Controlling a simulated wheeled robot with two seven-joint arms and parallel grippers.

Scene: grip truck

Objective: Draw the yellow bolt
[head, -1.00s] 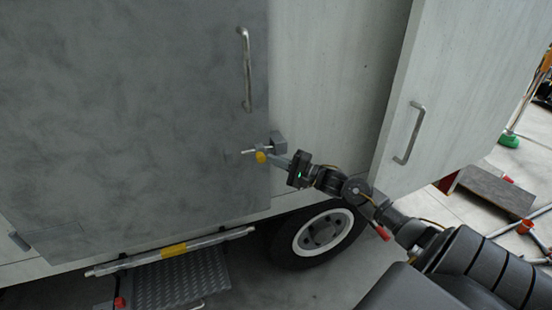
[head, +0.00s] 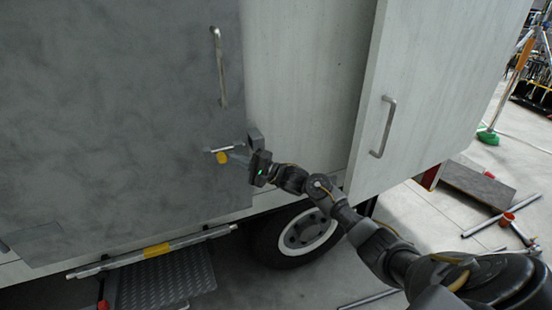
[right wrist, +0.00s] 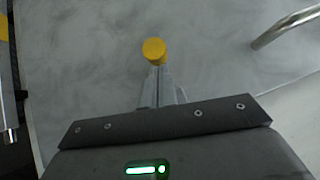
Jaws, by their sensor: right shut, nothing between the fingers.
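The yellow bolt shows as a yellow knob (head: 222,157) on a thin metal rod (head: 219,149), low at the right edge of the grey door panel (head: 120,120). A grey block (head: 255,138) sits to the right of the rod. My right gripper (head: 234,160) is shut and empty, with its fingertips right at the knob's right side. In the right wrist view the knob (right wrist: 154,50) is just beyond the tips of the closed fingers (right wrist: 157,70), seemingly touching them. My left gripper is not in view.
A long metal handle (head: 219,68) is above the bolt on the door. To the right a pale door (head: 430,90) with its own handle (head: 383,127) stands out from the truck. A wheel (head: 297,232) and a step (head: 163,280) are below.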

